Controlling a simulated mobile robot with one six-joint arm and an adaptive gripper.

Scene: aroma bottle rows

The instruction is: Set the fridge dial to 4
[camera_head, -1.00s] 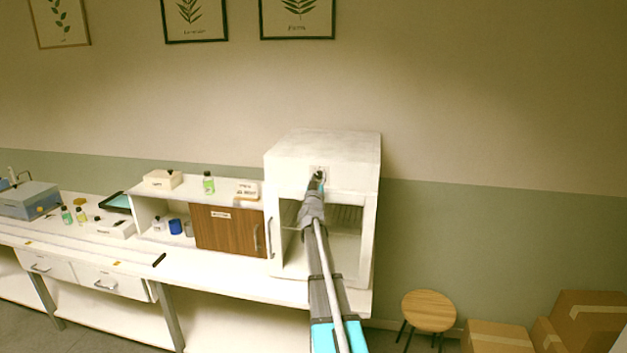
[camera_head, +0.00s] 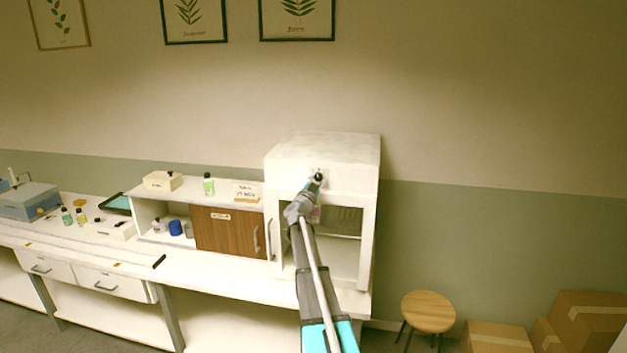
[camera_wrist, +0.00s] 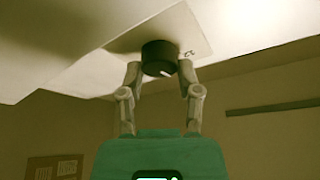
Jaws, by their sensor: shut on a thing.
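The fridge (camera_head: 322,150) is a white box with a glass-fronted compartment, standing on the right end of the white bench. Its black round dial (camera_head: 318,177) is on the upper front panel. In the wrist view the dial (camera_wrist: 158,58) sits on a pale plate (camera_wrist: 196,36) with small marks at its right, and a light pointer mark shows on its lower edge. In the head view my gripper (camera_head: 315,183) reaches the dial from below.
A low shelf unit with a brown door (camera_head: 228,229) stands left of the fridge, with a green-labelled bottle (camera_head: 208,185) and small boxes on top. A wooden stool (camera_head: 429,311) and cardboard boxes (camera_head: 580,318) are on the floor at right.

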